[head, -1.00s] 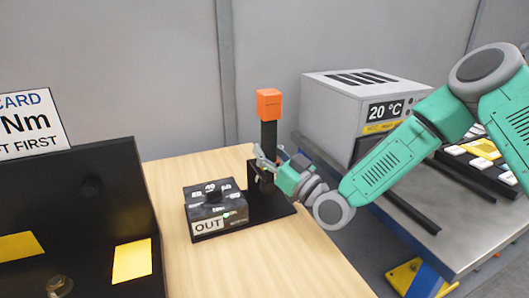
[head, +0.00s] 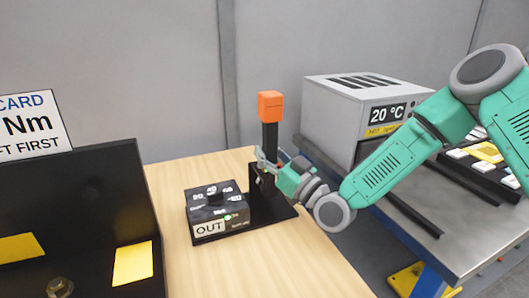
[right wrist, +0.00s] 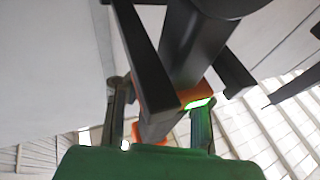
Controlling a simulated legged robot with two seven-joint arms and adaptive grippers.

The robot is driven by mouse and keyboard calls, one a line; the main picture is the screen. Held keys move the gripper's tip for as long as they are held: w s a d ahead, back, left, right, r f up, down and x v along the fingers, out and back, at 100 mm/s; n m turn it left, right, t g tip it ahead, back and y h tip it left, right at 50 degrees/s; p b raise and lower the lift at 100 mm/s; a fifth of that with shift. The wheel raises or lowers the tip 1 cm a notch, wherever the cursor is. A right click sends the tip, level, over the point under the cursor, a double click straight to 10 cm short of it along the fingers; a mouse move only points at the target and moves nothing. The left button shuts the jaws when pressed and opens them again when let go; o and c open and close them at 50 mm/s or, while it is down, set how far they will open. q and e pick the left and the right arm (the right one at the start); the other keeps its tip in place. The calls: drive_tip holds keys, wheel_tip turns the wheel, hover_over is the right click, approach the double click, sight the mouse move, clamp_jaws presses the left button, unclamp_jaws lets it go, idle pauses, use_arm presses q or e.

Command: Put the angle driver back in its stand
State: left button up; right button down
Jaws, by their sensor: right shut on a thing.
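The angle driver (head: 269,133) is black with an orange block on its upper end. It stands upright at the black stand (head: 285,208) on the wooden table. My right gripper (head: 265,168) is shut on the driver's lower part from the right. In the right wrist view the driver's dark body (right wrist: 190,45) runs between the fingers of my right gripper (right wrist: 160,105), with an orange band and a lit green strip. Two dark bars, seemingly the stand's fork (right wrist: 145,55), flank it there. The driver's lower end is hidden, so its seating cannot be told. My left gripper is out of view.
A black control box (head: 217,208) marked OUT sits beside the stand and shows a green light. A black panel with a card (head: 28,125) is at the left. A grey 20 °C unit (head: 350,105) stands on the metal bench at the right.

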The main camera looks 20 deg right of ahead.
drive_tip(key=shift+f+b, duration=0.6)
drive_tip(key=shift+b, duration=0.1)
idle(0.9)
drive_tip(key=c, duration=1.3)
unclamp_jaws()
drive_tip(key=shift+f, duration=0.25)
drive_tip(key=s+r+v, duration=0.1)
drive_tip(key=r+v, duration=0.2)
drive_tip(key=v, duration=1.3)
drive_tip(key=shift+s+d+r, duration=0.2)
drive_tip(key=shift+d, duration=0.05)
